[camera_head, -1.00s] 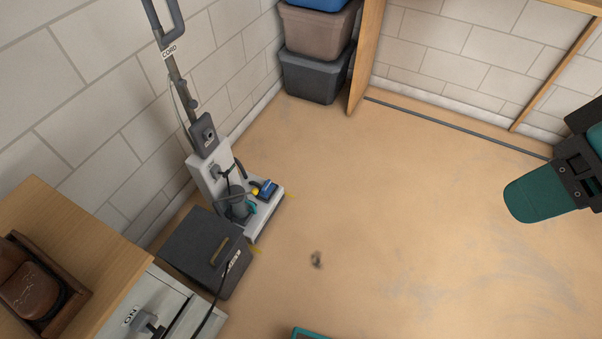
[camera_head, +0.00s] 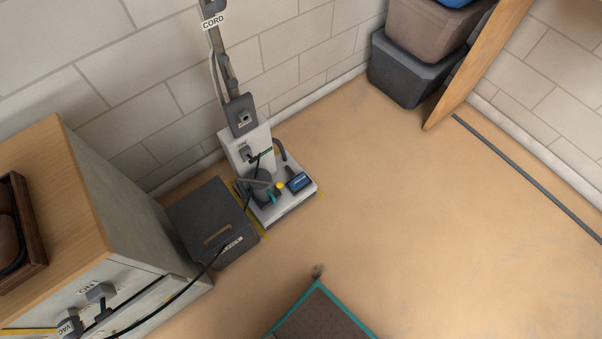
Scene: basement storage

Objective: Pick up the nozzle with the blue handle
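A small blue piece (camera_head: 299,181), which may be the nozzle with the blue handle, lies on the right side of the pale base of an upright floor machine (camera_head: 248,150). It is too small to make out a nozzle shape for certain. A yellow knob and a teal part sit just left of it. My gripper is not in view, so its state and distance cannot be seen.
A dark grey box (camera_head: 212,222) stands directly left of the machine. A wood-topped cabinet (camera_head: 75,200) with a black cord fills the left. Stacked bins (camera_head: 410,70) and a wooden panel (camera_head: 480,65) stand at the back. The floor (camera_head: 430,230) on the right is clear.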

